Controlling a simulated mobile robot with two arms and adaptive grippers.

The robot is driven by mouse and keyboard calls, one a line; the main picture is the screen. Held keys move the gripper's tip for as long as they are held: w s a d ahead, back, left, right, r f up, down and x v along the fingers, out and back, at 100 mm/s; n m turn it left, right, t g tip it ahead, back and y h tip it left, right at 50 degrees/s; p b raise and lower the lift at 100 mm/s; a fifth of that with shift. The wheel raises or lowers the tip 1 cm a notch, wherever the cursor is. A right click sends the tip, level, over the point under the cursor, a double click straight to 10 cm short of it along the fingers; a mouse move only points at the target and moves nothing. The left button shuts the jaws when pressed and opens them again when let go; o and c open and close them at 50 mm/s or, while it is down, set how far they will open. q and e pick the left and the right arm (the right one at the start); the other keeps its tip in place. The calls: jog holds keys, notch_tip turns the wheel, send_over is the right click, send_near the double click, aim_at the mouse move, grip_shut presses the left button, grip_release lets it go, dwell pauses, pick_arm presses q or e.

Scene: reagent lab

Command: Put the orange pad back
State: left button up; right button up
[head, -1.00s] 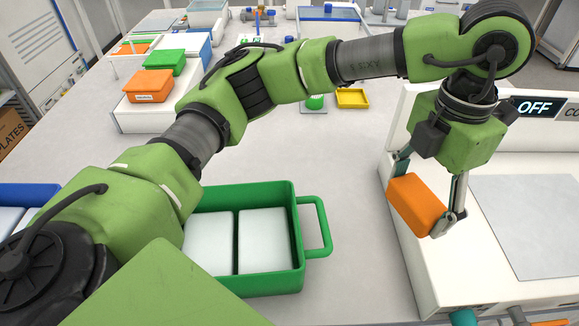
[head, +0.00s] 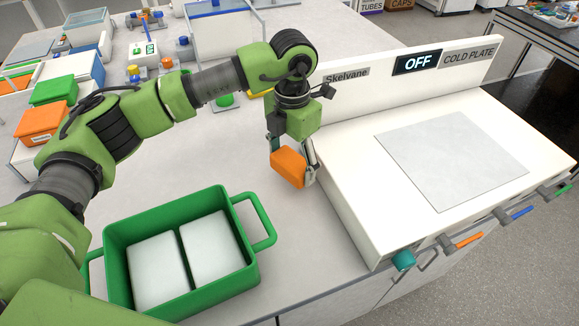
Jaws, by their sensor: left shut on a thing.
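My left gripper (head: 292,163) is shut on the orange pad (head: 289,168), a small orange block. It holds the pad in the air by the left end of the white cold plate unit (head: 355,220), whose display reads OFF. A flat grey plate (head: 440,145) lies bare on top of that unit. I cannot tell exactly how high the pad is above the bench. My right gripper is not in view.
A green tray (head: 251,270) with two white slabs stands on the bench in front. Orange (head: 40,122) and green (head: 53,90) boxes sit at the left. A teal knob (head: 403,260) and coloured handles line the unit's front. Bench between tray and unit is clear.

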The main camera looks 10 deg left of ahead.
aim_at(289, 172)
pick_arm(q)
jog(key=shift+w+a+f, duration=0.15)
jog(key=shift+f, duration=0.05)
jog(key=f, duration=0.1)
jog(key=f+p, duration=0.2)
jog(key=shift+w+a, duration=0.1)
jog(key=shift+a, duration=0.15)
jog(key=shift+w+f, duration=0.1)
jog(key=shift+f, duration=0.25)
jog(key=shift+f+b, duration=0.3)
jog(key=shift+b, duration=0.05)
jog(key=o, duration=1)
jog(key=shift+r, duration=0.1)
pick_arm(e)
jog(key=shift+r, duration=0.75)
pick_arm(q)
jog(key=shift+r, duration=0.1)
